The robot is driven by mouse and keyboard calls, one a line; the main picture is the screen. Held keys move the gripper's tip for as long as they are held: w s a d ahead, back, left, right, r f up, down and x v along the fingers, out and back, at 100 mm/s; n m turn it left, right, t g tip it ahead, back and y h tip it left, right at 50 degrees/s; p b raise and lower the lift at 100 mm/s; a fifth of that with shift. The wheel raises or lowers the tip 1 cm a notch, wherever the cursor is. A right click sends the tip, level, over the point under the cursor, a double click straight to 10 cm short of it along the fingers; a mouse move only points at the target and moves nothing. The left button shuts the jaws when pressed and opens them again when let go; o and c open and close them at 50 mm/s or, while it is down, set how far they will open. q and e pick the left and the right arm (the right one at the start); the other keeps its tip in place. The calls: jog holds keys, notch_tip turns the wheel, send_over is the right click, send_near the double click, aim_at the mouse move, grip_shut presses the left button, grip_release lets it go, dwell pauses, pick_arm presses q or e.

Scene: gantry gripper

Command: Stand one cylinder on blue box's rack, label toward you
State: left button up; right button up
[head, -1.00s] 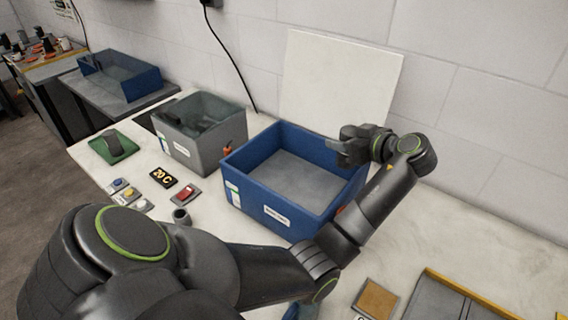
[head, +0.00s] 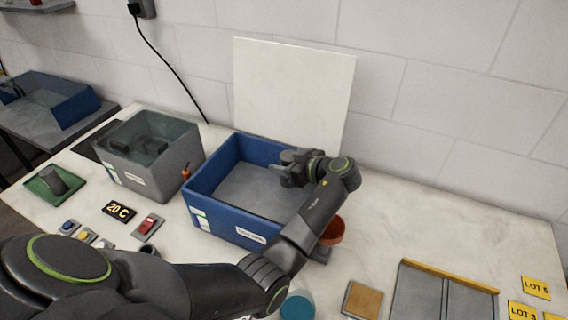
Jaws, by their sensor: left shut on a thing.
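The blue box (head: 208,212) stands open on the white table, with a white label on its front. Its inside shows a flat grey surface; I cannot make out a separate rack. My left gripper (head: 284,168) is over the right rear part of the blue box, its arm reaching across the box's right side. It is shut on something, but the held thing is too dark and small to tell. A dark grey cylinder (head: 63,184) rests on a green tray at the left; no label shows on it. My right gripper is not in view.
A grey box (head: 165,173) with dark things inside stands left of the blue box. An orange bowl (head: 333,232) is right of it, partly behind my arm. A 20 C display (head: 119,211) and a red switch (head: 148,225) lie in front. The table at right rear is clear.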

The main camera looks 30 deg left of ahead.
pick_arm(q)
jog(key=shift+f, duration=0.45)
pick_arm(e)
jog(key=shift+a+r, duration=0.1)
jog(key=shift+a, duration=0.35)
pick_arm(q)
jog(key=shift+f+b, duration=0.6)
jog(key=shift+b, duration=0.15)
jog(key=o, duration=1.3)
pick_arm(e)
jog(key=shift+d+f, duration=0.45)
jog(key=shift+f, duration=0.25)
pick_arm(q)
jog(key=shift+r, duration=0.1)
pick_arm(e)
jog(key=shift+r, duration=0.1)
